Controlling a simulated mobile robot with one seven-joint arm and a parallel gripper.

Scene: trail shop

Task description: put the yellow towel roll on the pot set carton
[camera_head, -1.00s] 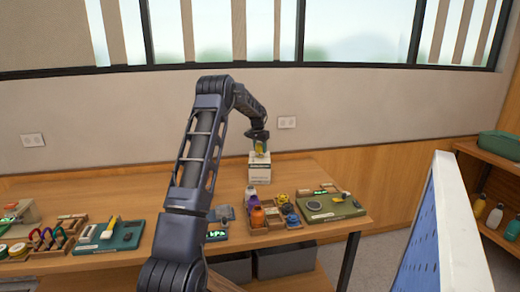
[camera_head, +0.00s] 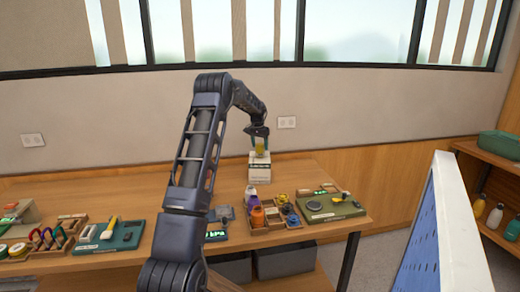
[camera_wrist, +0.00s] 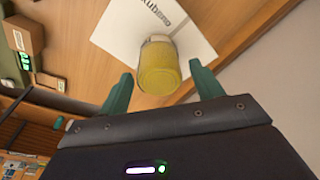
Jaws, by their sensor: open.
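The yellow towel roll (camera_head: 260,146) stands upright on top of the white pot set carton (camera_head: 260,168) on the wooden table. In the wrist view the towel roll (camera_wrist: 159,68) rests over the carton's white printed face (camera_wrist: 193,22). My gripper (camera_head: 259,139) is just above the carton. In the wrist view my gripper (camera_wrist: 160,85) is open, with its green fingers on either side of the roll and gaps beside it.
A wooden tray (camera_head: 275,215) of small coloured items and a green board (camera_head: 332,207) sit in front of the carton. A wall outlet (camera_head: 287,122) is behind it. The table right of the carton is clear.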

